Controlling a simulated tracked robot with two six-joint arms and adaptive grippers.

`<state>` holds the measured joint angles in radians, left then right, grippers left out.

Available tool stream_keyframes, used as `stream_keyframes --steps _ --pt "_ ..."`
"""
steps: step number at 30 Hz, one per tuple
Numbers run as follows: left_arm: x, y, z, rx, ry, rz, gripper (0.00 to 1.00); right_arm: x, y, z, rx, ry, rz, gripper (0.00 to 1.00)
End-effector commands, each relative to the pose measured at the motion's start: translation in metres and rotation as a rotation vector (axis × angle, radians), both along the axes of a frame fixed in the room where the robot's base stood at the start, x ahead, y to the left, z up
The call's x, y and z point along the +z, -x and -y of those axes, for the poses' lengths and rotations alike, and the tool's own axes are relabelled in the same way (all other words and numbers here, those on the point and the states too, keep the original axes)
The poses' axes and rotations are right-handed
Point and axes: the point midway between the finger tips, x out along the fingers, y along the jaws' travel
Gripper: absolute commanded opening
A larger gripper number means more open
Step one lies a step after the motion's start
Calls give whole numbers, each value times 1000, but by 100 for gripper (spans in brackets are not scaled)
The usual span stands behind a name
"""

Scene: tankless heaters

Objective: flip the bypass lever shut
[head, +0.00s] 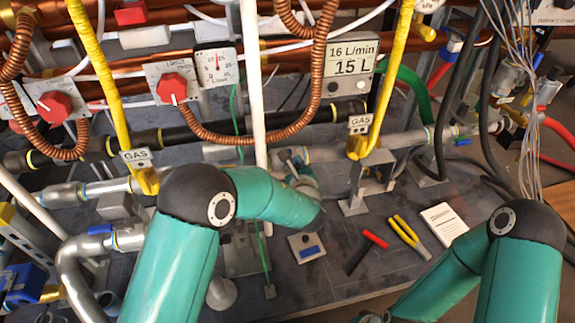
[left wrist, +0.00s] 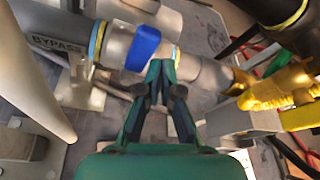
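In the left wrist view, the bypass lever (left wrist: 143,47) is a short blue handle. It lies across a grey pipe beside a BYPASS tag (left wrist: 56,48). My left gripper (left wrist: 168,76) is just below and to the right of the lever. Its fingertips are close together with nothing visible between them, and I see no clear contact with the lever. In the head view, the left gripper (head: 291,160) is at the grey pipe, partly hidden by its own arm. I cannot make out the blue lever there. My right gripper is out of view; only its arm shows at lower right.
Yellow gas pipes (head: 380,100) and copper coils (head: 318,65) hang around the work area. A yellow valve (left wrist: 275,85) stands right of the left gripper. Red-handled (head: 368,250) and yellow-handled tools (head: 408,235) and a white card (head: 443,222) lie on the grey board.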

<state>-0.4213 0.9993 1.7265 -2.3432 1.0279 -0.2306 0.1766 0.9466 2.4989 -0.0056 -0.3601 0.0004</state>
Motion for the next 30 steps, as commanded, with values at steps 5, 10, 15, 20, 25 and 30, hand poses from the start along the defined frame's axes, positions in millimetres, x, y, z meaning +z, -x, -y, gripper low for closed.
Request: stream_keyframes --steps 5,10,15,20,25,30 --pt "0 -1 -11 28 1 0 0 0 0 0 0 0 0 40" --pt "0 -1 -10 28 1 0 0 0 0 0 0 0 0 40" --pt "-1 -3 -2 27 2 1 0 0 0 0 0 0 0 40" --pt "-2 -6 17 22 0 0 0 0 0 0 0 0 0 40" --pt "1 11 26 20 -5 -5 0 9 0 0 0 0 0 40" --pt "1 46 26 18 -5 -6 0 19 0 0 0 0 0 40"
